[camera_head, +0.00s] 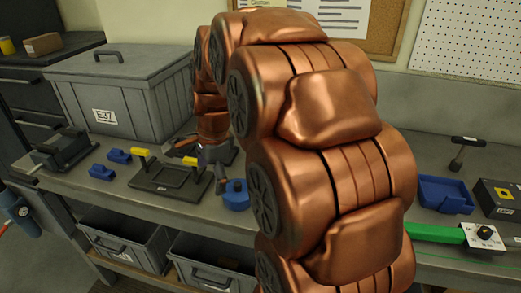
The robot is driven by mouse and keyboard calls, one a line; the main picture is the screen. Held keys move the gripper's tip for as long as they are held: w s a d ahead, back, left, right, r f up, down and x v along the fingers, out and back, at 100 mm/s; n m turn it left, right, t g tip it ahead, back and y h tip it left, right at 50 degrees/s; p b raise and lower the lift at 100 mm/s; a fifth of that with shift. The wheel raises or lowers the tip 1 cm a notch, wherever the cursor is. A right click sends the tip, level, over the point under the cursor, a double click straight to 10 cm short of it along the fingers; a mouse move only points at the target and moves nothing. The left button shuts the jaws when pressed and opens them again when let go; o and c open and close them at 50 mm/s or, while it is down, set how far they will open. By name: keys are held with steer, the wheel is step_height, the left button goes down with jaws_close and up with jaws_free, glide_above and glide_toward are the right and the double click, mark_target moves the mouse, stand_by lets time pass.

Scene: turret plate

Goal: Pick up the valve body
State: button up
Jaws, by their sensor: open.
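I cannot tell for certain which thing is the valve body. A round blue part (236,196) stands on the bench just left of my large copper arm, partly hidden by it. Left of it, a dark plate (158,187) with two yellow-topped posts lies on the bench. Two small blue blocks lie farther left, one nearer the front (101,172) and one behind it (119,156). My gripper (207,160) is small and dark in this view, low over the bench by the plate's right end and behind the round blue part. It is open, with nothing visibly held.
A large grey lidded crate (125,95) stands at the back left. A dark vise-like fixture (62,150) is at the far left. Grey bins (125,240) sit below the bench.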

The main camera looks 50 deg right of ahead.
steer(key=w+d+m+t, duration=0.1)
steer(key=w+d+m, duration=0.1)
steer(key=d+m, duration=0.4)
steer(key=w+d+r+m+t+h, duration=0.1)
steer(key=d+m, duration=0.5)
steer(key=d, duration=0.6)
steer(key=w+d+r+m+h, duration=0.1)
steer(key=w+d+m, duration=0.2)
steer(key=d+m, duration=0.3)
steer(key=shift+w+d+r+m+t+p, duration=0.1)
steer(key=shift+d+r+m+t+p, duration=0.1)
steer(key=shift+d, duration=0.5)
steer(key=shift+w+d+r+m+t+p, duration=0.1)
steer(key=shift+d+m+t+p, duration=0.1)
steer(key=shift+d, duration=0.5)
steer(key=shift+p+x, duration=0.3)
steer(key=shift+x, duration=0.85)
steer(key=shift+p+x, duration=1.15)
steer(key=shift+x, duration=1.45)
steer(key=shift+s+d, duration=0.1)
steer(key=shift+d, duration=0.05)
steer(key=shift+c, duration=0.3)
jaws_close()
